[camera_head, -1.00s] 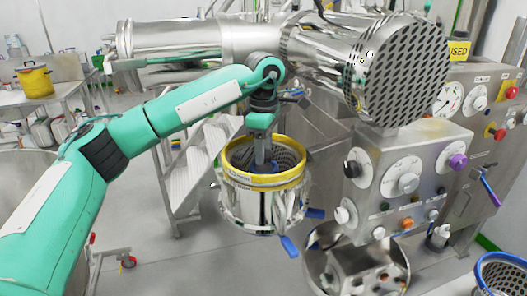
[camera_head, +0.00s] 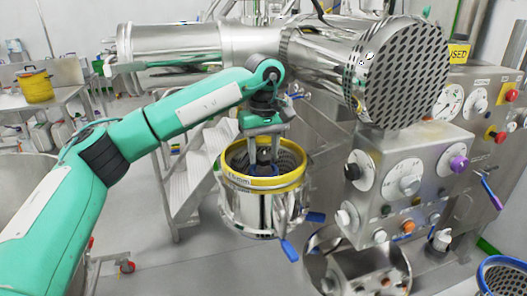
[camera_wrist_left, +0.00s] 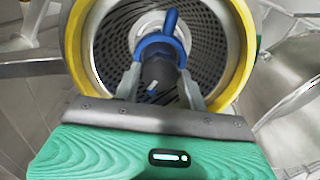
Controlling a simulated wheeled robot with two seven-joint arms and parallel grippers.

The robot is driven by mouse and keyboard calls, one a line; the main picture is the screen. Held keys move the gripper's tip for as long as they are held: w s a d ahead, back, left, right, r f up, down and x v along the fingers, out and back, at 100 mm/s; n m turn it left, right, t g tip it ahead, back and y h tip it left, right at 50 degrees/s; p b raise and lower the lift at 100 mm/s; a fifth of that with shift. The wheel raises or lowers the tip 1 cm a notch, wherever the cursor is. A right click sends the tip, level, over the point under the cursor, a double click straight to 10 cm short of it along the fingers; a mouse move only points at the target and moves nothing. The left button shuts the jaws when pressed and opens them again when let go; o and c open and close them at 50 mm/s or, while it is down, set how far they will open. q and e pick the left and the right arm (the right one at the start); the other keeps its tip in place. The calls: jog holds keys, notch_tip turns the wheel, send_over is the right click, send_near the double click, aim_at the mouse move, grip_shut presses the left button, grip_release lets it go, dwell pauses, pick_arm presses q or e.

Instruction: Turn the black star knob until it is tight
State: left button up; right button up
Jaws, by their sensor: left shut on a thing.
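My left gripper (camera_head: 263,157) points down into the steel housing with a yellow rim (camera_head: 265,182), below the big steel cylinder. In the left wrist view, its two fingers (camera_wrist_left: 161,92) are on either side of a dark, knob-like part (camera_wrist_left: 160,72) with a small white mark, and are shut on it. I take this part to be the black star knob; its star outline is hidden by the fingers and the angle. A blue collar and upright blue bar (camera_wrist_left: 170,22) show just beyond it. My right gripper is not in view.
A perforated screen (camera_wrist_left: 112,40) lines the housing around the fingers, leaving little side room. Blue handles (camera_head: 289,249) stick out below the housing. A control panel with dials (camera_head: 408,178) stands to the right, and the large perforated drum end (camera_head: 405,75) hangs above.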

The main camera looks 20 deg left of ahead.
aim_at(264, 156)
pick_arm(q)
jog(key=shift+r+m, duration=0.1)
jog(key=shift+m, duration=0.5)
jog(key=o, duration=1)
notch_tip(264, 156, up, 14)
jog(key=shift+d+f+b, duration=0.1)
jog(key=shift+b, duration=0.4)
jog(key=shift+f, duration=0.1)
